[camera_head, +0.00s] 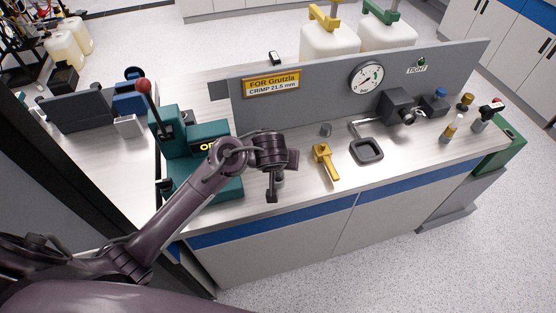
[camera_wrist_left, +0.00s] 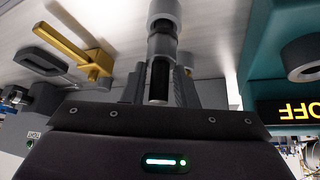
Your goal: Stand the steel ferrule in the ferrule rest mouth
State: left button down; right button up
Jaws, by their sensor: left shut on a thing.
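My left gripper (camera_head: 272,194) points down over the bench, right of the green press. In the left wrist view its fingers (camera_wrist_left: 160,82) are shut on a narrow dark-and-grey cylindrical piece, which I take to be the steel ferrule (camera_wrist_left: 161,46). A wider grey round part (camera_wrist_left: 164,12) lies in line beyond it, cut off by the picture's top edge; it may be the ferrule rest. I cannot tell whether the two touch or are apart. In the head view the gripper largely hides this spot. My right gripper is not in view.
The green press (camera_head: 190,150) with a red-knobbed lever stands left of the gripper. A small grey cup-like piece (camera_head: 326,130), a yellow tool (camera_head: 324,160) and a dark square tray (camera_head: 367,150) lie to the right. A grey panel (camera_head: 330,88) with a gauge stands behind.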

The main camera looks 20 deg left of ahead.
pick_arm(q)
jog(key=shift+f+b, duration=0.4)
jog(key=shift+f, duration=0.2)
jog(key=c, duration=1.1)
grip_release()
